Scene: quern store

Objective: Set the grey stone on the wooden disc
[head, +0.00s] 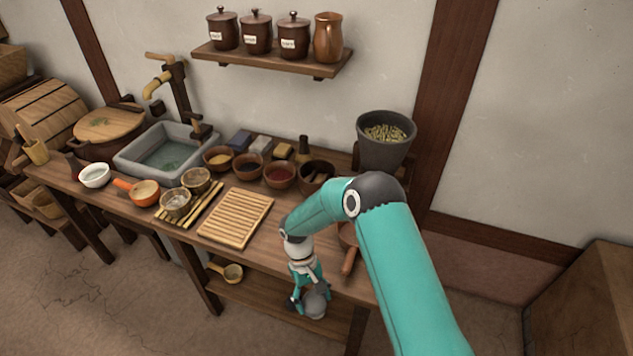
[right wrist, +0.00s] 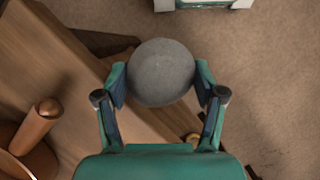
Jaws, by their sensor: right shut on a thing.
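The grey stone (right wrist: 162,70) is round and sits between the fingers of my right gripper (right wrist: 162,82), which is shut on it. In the head view my right gripper (head: 309,298) points down with the stone (head: 316,302) at its tips, by the front edge of the bench. The fingers hide part of the stone there. A round, flat wooden lid (head: 103,122) on a brown pot at the far left is the only disc-like wooden thing I make out; I cannot tell if it is the wooden disc. My left gripper is not in view.
The wooden bench (head: 215,252) holds a slatted board (head: 238,217), several small bowls, a stone basin (head: 127,163) and a tall grey pot (head: 384,155). A pan handle (head: 349,262) lies near my right arm. A ladle (head: 231,272) rests on the lower shelf.

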